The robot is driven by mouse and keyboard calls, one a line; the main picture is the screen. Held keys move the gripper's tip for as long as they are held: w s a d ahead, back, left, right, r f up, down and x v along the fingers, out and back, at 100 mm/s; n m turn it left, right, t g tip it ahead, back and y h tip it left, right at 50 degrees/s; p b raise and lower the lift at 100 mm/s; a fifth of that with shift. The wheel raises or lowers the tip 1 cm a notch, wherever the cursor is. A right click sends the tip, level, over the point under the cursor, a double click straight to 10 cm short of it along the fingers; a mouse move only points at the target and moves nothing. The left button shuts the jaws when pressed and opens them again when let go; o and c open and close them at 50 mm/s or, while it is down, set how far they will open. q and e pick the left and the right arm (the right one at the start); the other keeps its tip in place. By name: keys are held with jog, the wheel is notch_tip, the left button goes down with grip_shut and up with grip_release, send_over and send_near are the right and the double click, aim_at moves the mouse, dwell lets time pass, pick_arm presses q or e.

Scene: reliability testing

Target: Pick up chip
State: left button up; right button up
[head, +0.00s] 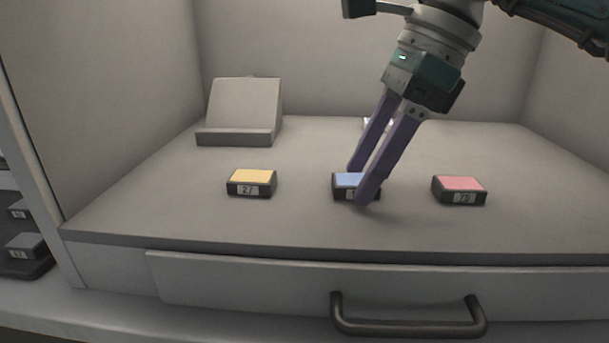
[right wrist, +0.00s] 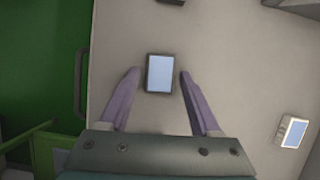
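Three dark chips with coloured tops and number labels stand in a row on the grey worktop (head: 300,225). They are a yellow chip (head: 251,183) at left, a blue chip (head: 346,183) in the middle and a pink chip (head: 459,190) at right. My right gripper (head: 357,184) is open, its purple fingers reaching down around the blue chip and hiding part of its label. In the right wrist view the blue chip (right wrist: 159,73) lies between the fingertips, with a gap on each side. My left gripper is not in view.
A light grey sloped stand (head: 243,108) is at the back left. A drawer with a dark handle (head: 408,325) is below the worktop's front edge. A small device with a pale screen (right wrist: 294,132) shows at right in the wrist view. Bare worktop separates the chips.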

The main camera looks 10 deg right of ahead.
grip_shut()
jog(key=shift+r, duration=0.1)
dwell(0.4)
